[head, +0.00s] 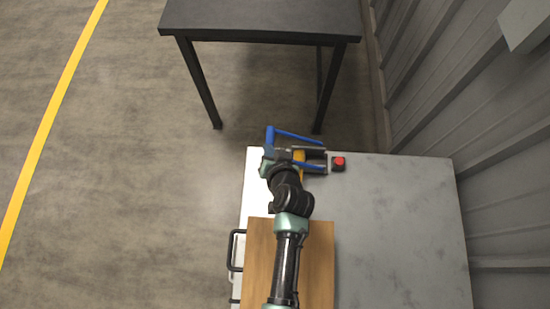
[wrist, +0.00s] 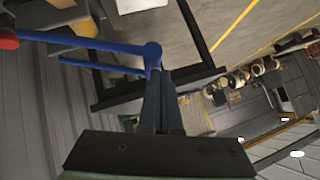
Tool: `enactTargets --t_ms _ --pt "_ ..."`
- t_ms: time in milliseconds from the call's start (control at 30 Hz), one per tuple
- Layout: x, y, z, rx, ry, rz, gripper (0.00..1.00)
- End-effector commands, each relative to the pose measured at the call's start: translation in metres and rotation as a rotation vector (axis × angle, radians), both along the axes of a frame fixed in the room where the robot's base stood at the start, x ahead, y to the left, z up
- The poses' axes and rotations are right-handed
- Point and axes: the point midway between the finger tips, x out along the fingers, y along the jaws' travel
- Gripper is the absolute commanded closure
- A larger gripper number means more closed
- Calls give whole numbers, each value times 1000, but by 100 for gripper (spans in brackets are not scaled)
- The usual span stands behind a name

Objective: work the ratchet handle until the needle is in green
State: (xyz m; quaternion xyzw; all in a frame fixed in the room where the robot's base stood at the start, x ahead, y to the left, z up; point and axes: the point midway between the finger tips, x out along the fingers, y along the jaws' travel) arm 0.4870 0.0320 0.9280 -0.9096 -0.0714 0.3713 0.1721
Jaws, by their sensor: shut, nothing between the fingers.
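The blue ratchet handle (head: 298,136) shows as blue bars at the far left corner of the worktable. In the wrist view the handle (wrist: 90,43) runs in from the left and ends in a round blue knob. My gripper (wrist: 161,78) is shut and empty, with its fingertips close beside the knob; I cannot tell whether they touch. In the head view my gripper (head: 270,153) is at the handle's left end, partly hidden by my arm. Part of the stand is hidden behind my wrist. No gauge face, needle or green zone can be made out.
A red button on a dark box (head: 338,163) sits just right of the stand. The pale worktable (head: 400,225) is clear on its right side. A wooden board (head: 320,260) lies under my arm. A dark table (head: 260,15) stands beyond, and a ribbed wall (head: 450,90) is at right.

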Motion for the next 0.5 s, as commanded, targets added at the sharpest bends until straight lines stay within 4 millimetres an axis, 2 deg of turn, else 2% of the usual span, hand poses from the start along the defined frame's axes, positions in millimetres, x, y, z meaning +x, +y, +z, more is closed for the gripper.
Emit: enactTargets --t_ms 300,500 --pt "-35 -9 35 -1 -4 -3 100" --pt "-48 -11 48 0 -5 -4 100"
